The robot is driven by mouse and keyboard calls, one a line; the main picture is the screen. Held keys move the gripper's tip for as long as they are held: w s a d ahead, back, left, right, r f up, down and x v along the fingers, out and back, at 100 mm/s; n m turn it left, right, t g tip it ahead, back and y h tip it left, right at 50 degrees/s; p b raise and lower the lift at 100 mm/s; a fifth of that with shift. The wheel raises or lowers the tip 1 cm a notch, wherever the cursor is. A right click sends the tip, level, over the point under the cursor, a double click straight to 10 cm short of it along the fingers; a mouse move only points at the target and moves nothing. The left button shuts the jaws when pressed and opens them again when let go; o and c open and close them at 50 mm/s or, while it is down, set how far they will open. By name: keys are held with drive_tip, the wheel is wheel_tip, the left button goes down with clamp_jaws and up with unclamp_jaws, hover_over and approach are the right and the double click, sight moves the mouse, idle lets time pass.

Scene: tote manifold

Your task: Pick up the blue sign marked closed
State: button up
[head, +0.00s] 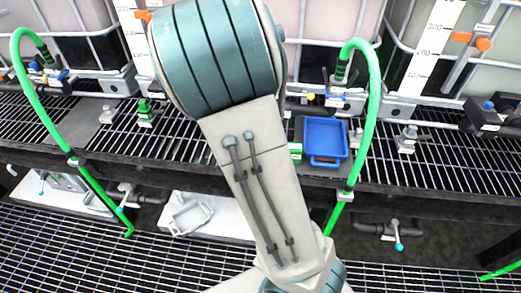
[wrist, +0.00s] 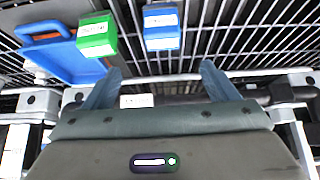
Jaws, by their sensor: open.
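A blue sign (wrist: 162,27) with a white label hangs or sits at the grating in the wrist view, top centre; the label's lettering is too small to read surely. A green sign (wrist: 97,36), also labelled, is just left of it. My gripper (wrist: 160,68) is open and empty, its two grey-blue fingers apart below the blue sign in the picture, the sign lying between their lines. The fingers do not appear to touch it. In the head view my arm hides the gripper and the blue sign; a green edge (head: 296,151) shows beside the arm.
A blue tray (head: 321,146) lies on the grating shelf right of my arm; it also shows in the wrist view (wrist: 88,70), left of my fingers. Green hoses (head: 374,105) and (head: 32,88) arch at both sides. Caged totes (head: 452,60) stand behind. A dark rail (head: 430,195) edges the shelf.

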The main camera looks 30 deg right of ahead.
drive_tip(key=shift+b+x, duration=2.5)
drive_tip(key=shift+x, duration=4.15)
drive_tip(key=shift+a, duration=0.2)
drive_tip(key=c, duration=1.1)
